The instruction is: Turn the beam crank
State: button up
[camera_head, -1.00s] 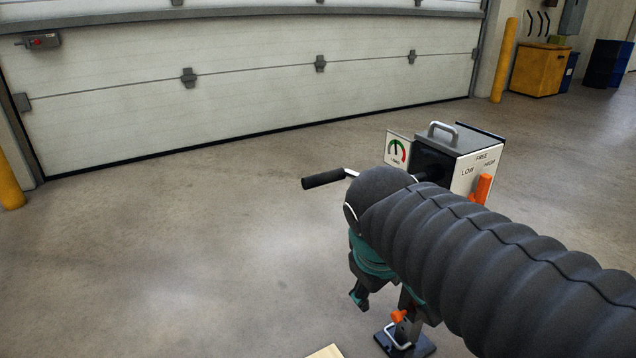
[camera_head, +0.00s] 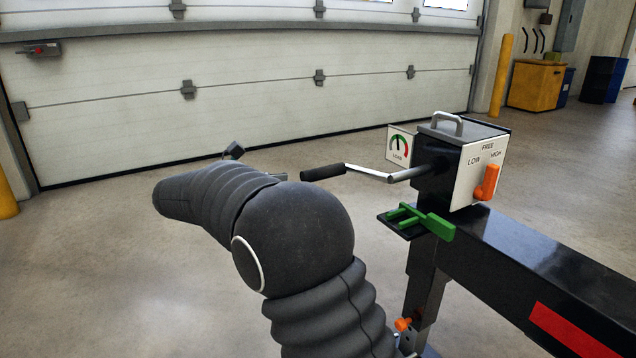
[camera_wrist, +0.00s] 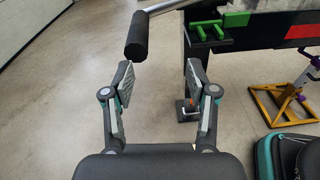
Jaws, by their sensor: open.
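The beam crank is a silver bent rod (camera_head: 368,173) with a black grip (camera_head: 323,172), sticking out left from the gearbox (camera_head: 462,162) on the dark beam (camera_head: 535,265). In the wrist view the black grip (camera_wrist: 136,37) hangs at the top, just beyond and a little left of the space between my fingers. My gripper (camera_wrist: 158,75) is open, its two padded fingers apart with nothing between them. It looks apart from the grip. In the head view my gripper's fingers are hidden behind my dark sleeved arm.
The gearbox carries an orange lever (camera_head: 487,182) by LOW, FREE and HIGH marks, and a load dial (camera_head: 399,147). A green latch (camera_head: 425,220) sits below it. A yellow stand (camera_wrist: 283,103) is at right in the wrist view. The floor at left is clear.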

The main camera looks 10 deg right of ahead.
jog(key=w+a+f+n+h, duration=0.1)
jog(key=w+a+h, duration=0.1)
jog(key=a, duration=0.2)
jog(key=shift+t, duration=0.4)
jog(key=x, duration=0.4)
jog(key=b+x, duration=0.1)
jog(key=x, duration=0.4)
jog(key=b+x, duration=0.1)
jog(key=x, duration=0.4)
jog(key=shift+f, duration=0.25)
jog(key=shift+c, duration=0.3)
grip_shut()
